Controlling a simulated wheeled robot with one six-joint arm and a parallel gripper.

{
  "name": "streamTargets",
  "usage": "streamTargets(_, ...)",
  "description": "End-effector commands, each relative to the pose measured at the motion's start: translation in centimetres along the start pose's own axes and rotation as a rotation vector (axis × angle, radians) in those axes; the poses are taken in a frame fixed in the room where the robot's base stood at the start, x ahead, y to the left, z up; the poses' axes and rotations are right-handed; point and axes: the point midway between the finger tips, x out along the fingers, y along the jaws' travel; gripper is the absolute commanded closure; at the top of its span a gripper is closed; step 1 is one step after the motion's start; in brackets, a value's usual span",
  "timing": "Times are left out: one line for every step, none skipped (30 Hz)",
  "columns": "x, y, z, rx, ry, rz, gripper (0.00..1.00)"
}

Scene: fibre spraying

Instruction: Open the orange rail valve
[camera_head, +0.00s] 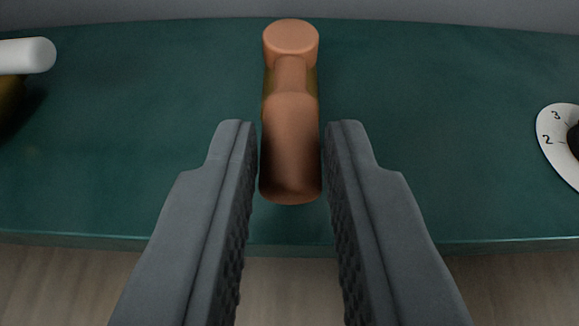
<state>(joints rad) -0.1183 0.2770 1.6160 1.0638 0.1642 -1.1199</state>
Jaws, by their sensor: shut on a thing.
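The orange rail valve (290,150) is in the middle of the view, above the dark green surface. Its handle lies lengthwise, from a round knob-like end at the top of the picture to a rounded near end. A brownish-gold part shows beneath it. My gripper (291,160) has one dark grey finger on each side of the handle's near part and is shut on it. The finger pads are ridged. The valve's lower body is hidden under the handle.
A white handle (27,56) over a brass-coloured part is at the left edge. A white numbered dial (553,140) with a black centre is at the right edge.

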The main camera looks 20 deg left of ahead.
Motion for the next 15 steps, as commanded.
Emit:
streamTargets(0.06, -0.1, 0.2, 0.003, -0.001, 0.009, 1.0)
streamTargets(0.06, -0.13, 0.19, 0.005, 0.001, 0.014, 1.0)
streamTargets(0.05, -0.18, 0.17, 0.007, 0.002, 0.018, 1.0)
streamTargets(0.04, -0.2, 0.16, 0.01, 0.003, 0.021, 1.0)
streamTargets(0.04, -0.22, 0.15, 0.01, 0.003, 0.023, 1.0)
streamTargets(0.04, -0.22, 0.13, 0.01, 0.004, 0.025, 1.0)
streamTargets(0.04, -0.23, 0.13, 0.011, 0.004, 0.025, 1.0)
streamTargets(0.04, -0.22, 0.12, 0.011, 0.004, 0.026, 1.0)
streamTargets(0.04, -0.22, 0.12, 0.011, 0.004, 0.026, 1.0)
streamTargets(0.04, -0.22, 0.12, 0.011, 0.004, 0.025, 1.0)
streamTargets(0.04, -0.22, 0.11, 0.011, 0.004, 0.025, 1.0)
streamTargets(0.04, -0.22, 0.11, 0.011, 0.004, 0.025, 1.0)
streamTargets(0.04, -0.22, 0.11, 0.011, 0.004, 0.025, 1.0)
streamTargets(0.04, -0.22, 0.11, 0.011, 0.004, 0.025, 1.0)
streamTargets(0.04, -0.23, 0.11, 0.011, 0.004, 0.025, 0.76)
